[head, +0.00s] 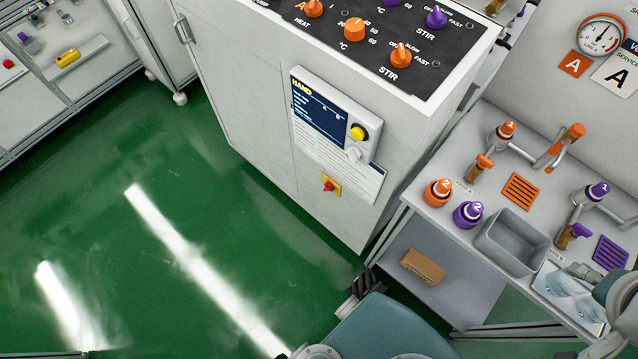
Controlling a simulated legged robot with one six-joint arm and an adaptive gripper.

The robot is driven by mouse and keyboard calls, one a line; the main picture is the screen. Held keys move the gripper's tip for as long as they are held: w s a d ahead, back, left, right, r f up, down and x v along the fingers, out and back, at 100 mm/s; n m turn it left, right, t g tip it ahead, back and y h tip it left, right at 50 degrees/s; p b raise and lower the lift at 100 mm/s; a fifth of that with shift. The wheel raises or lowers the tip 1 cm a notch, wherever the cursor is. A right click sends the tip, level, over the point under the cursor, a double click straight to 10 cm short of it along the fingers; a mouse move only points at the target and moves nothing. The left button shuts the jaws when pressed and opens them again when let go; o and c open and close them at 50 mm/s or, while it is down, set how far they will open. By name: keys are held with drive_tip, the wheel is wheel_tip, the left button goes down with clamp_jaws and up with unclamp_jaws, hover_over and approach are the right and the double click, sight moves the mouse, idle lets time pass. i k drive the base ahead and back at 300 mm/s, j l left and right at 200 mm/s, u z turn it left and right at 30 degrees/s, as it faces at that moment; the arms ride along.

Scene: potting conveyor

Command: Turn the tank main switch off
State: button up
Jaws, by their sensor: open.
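A red rotary switch on a yellow plate (330,185) is mounted low on the front of the white cabinet (255,110). It looks like a main switch; its small size hides its exact setting and any label. Nothing touches it. Above it and slightly right is a control panel with a lit screen (319,114) reading HAND, a yellow button (358,132) and a pale knob (353,155). I cannot make out my gripper in this view; only other parts of my body show along the bottom and right edges.
The cabinet top carries orange and purple knobs marked HEAT and STIR. At right, a bench holds an empty grey bin (513,241), orange and purple bottles, and taps. A brown box (422,266) lies on the shelf below. The green floor (170,210) before the cabinet is clear.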

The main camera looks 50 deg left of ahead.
sight(328, 186)
drive_tip(key=u, duration=1.95)
